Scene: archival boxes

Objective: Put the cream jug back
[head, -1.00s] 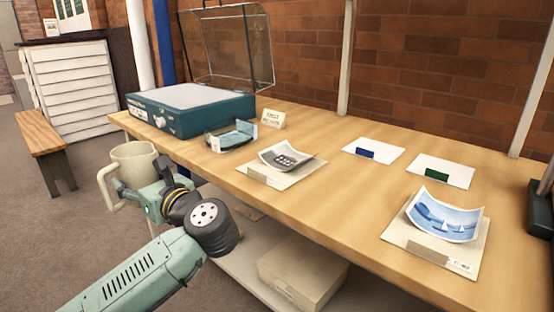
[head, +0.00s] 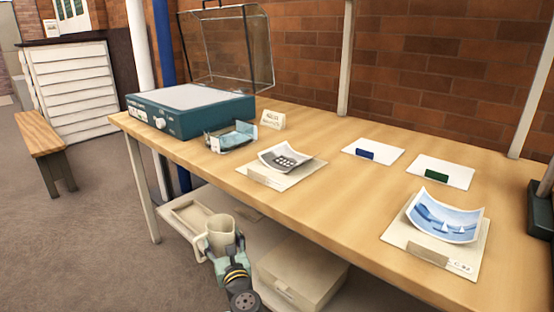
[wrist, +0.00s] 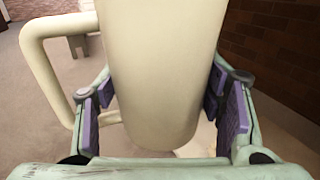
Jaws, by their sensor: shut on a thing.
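The cream jug (head: 221,233) is upright in my gripper (head: 222,256), low in front of the lower shelf (head: 258,242) under the table, in the head view. In the wrist view the jug (wrist: 158,75) fills the middle, with its handle on the left. The purple pads of my gripper (wrist: 160,105) stand on both sides of the jug's body. The jug's underside shows no clear contact with any surface, and I cannot tell whether it touches the shelf.
A shallow tray (head: 182,206) lies on the lower shelf left of the jug, and a lidded box (head: 300,268) stands to its right. The wooden tabletop (head: 320,205) overhangs the shelf. A table leg (head: 145,195) stands at the left. The floor (head: 90,240) is clear there.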

